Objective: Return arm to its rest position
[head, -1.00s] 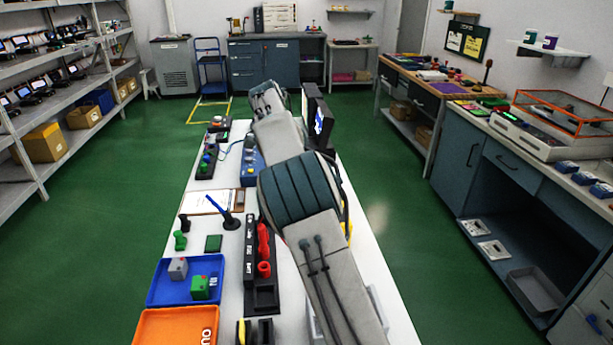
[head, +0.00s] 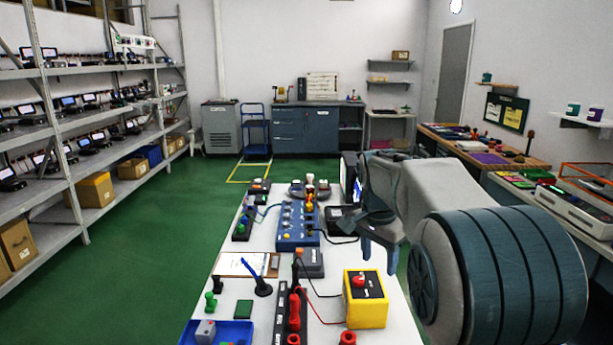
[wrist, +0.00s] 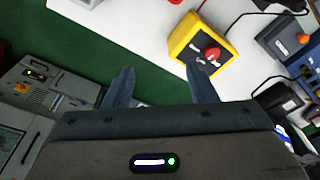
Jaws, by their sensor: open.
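My arm reaches in from the right of the head view, its large dark banded joint in the foreground. My gripper (head: 379,250) points down at the right edge of the white bench (head: 225,291). In the wrist view my gripper (wrist: 160,84) shows two fingers spread apart with nothing between them, above the bench edge and green floor. A yellow box with a red button (head: 365,299) stands on the bench in front of the gripper. The same yellow box (wrist: 183,45) shows near the right finger in the wrist view, apart from it as far as I can tell.
On the bench stand a blue control box (head: 297,226), a clipboard (head: 238,264), a blue tray (head: 190,332) and a monitor (head: 349,178) close behind the gripper. Shelves (head: 50,130) line the left wall. A workbench (head: 520,162) stands right. Green floor lies open at left.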

